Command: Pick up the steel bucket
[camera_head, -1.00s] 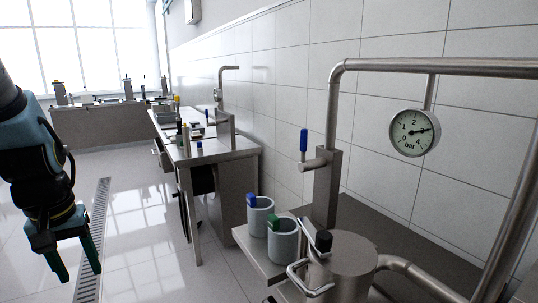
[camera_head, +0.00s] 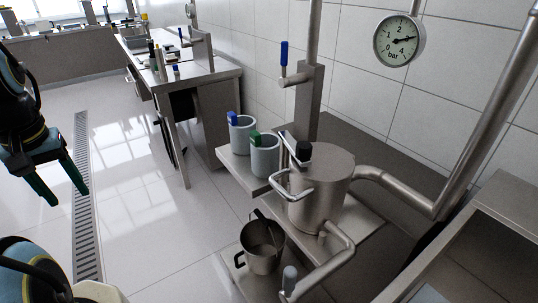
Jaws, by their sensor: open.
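The steel bucket (camera_head: 262,262) is an open metal vessel with dark handles. It stands low at the bottom middle of the view, below and left of the steel separator body (camera_head: 326,190). A dark bar lies across its rim; I cannot tell whether that is its handle. My gripper (camera_head: 67,193) hangs at the left edge, over the floor, with its two dark green fingers apart and nothing between them. It is well away from the bucket, to its left.
Two grey cups, one with a blue clip (camera_head: 242,135) and one with a green clip (camera_head: 264,156), stand on a steel shelf behind the bucket. A bent pipe (camera_head: 335,258) sticks out right of the bucket. The floor (camera_head: 150,220) between gripper and bucket is clear.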

